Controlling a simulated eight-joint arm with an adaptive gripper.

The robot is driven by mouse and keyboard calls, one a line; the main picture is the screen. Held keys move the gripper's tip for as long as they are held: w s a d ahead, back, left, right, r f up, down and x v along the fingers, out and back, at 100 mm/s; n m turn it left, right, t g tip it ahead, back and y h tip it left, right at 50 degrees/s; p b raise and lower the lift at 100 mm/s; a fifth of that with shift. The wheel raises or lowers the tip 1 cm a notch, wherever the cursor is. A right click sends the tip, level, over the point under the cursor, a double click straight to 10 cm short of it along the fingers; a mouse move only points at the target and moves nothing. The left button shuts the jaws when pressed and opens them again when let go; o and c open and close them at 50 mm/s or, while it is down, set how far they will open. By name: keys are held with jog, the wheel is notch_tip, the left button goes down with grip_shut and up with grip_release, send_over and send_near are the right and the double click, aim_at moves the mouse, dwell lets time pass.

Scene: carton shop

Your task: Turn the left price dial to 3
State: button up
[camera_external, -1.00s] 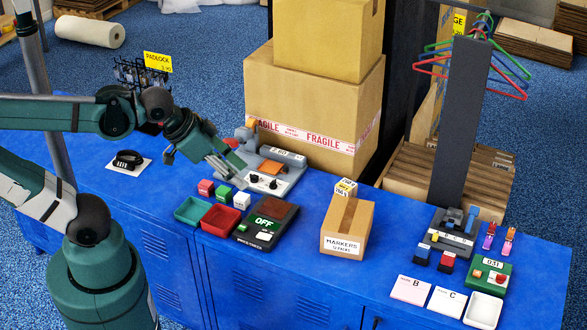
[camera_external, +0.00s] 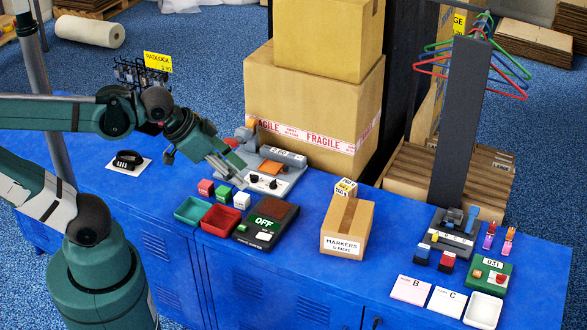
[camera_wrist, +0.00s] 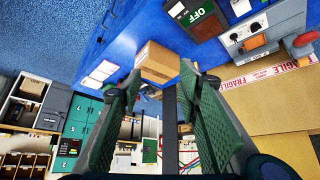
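The price machine is grey with a white front panel (camera_external: 285,184) carrying two black dials. The left dial (camera_external: 254,179) and the right dial (camera_external: 273,185) stand side by side; both also show at the top right of the wrist view, the left one (camera_wrist: 256,26) nearer the edge. Their pointer settings are too small to read. A small display (camera_external: 283,157) sits on the machine, its digits unclear. My gripper (camera_external: 203,170) is left of the dials, above the counter. In the wrist view its two green-padded fingers (camera_wrist: 168,95) are apart with nothing between them.
A black device reading OFF (camera_external: 264,222), red (camera_external: 221,219) and teal trays (camera_external: 193,210), and small cubes (camera_external: 223,193) lie in front of the machine. A FRAGILE carton (camera_external: 325,115) stands behind it. A MARKERS box (camera_external: 335,241) is to the right.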

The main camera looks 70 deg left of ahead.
jog(key=shift+w+a, duration=0.1)
jog(key=n+g+p, duration=0.5)
jog(key=n+g, duration=0.2)
jog(key=n, duration=0.2)
send_over(254, 175)
jog(key=shift+a+f, duration=0.1)
jog(key=shift+f, duration=9.45)
jog(key=shift+f+b, duration=0.7)
jog(key=shift+f, duration=3.2)
jog(key=shift+c, duration=0.4)
